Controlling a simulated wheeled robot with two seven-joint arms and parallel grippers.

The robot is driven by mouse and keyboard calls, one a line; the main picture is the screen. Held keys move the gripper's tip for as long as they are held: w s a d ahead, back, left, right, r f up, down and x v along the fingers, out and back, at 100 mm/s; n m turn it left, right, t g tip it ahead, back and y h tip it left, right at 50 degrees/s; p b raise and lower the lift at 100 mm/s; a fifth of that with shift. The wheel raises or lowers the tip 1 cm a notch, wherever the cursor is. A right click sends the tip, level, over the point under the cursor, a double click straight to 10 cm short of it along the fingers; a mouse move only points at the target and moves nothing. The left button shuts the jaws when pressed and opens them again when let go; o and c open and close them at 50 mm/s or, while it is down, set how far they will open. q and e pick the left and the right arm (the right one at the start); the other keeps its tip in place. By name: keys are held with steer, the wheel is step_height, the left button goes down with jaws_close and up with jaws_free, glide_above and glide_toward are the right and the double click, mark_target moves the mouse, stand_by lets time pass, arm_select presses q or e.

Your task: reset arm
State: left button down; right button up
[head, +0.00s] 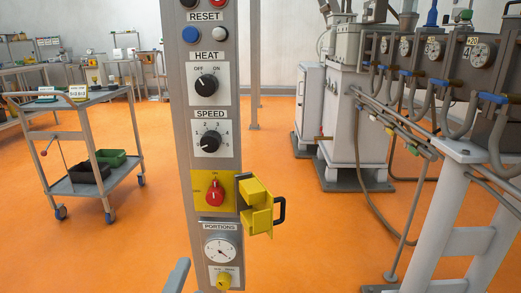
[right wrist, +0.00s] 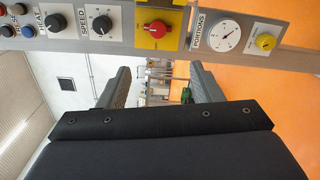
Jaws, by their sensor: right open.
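A grey control column (head: 209,150) stands in the middle of the head view. Under its RESET label (head: 205,16) are a blue button (head: 190,34) and a white button (head: 221,34). Below sit the black HEAT knob (head: 206,85), the black SPEED knob (head: 211,141) and a red rotary switch (head: 215,193) on a yellow plate. A yellow hinged cover (head: 258,192) with a black handle stands swung open to its right. In the right wrist view my right gripper (right wrist: 162,88) is open and empty, apart from the column, with the red switch (right wrist: 157,29) beyond. My left gripper is not in view.
Below the switch are a PORTIONS dial (head: 220,250) and a small yellow knob (head: 223,281). A grey cart (head: 75,187) with bins stands at left. Pipes and gauges (head: 480,54) on a grey frame fill the right. Orange floor (head: 290,225) is clear between.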

steer(key=w+d+f+m+g+h, duration=0.2)
steer(key=w+d+f+m+g, duration=0.15)
steer(key=d, duration=0.75)
steer(key=w+d+f+m+g+h, duration=0.25)
steer(key=d+f+g, duration=0.2)
steer(key=d, duration=0.55)
steer(key=s+d+f+m+g+y, duration=0.2)
steer(key=s+d+f+m+y, duration=0.1)
steer(key=s+d+m+y, duration=0.3)
steer(key=s+d+f+m+g+y, duration=0.25)
steer(key=s+d+f+m, duration=0.2)
steer(key=s+m, duration=0.35)
arm_select(q)
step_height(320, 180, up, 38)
steer(key=p, duration=3.8)
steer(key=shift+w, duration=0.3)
arm_select(e)
step_height(320, 180, up, 39)
steer(key=m, duration=0.1)
steer(key=shift+w+y, duration=0.3)
steer(key=shift+y, duration=0.1)
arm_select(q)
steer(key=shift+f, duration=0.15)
arm_select(e)
steer(key=shift+f, duration=0.15)
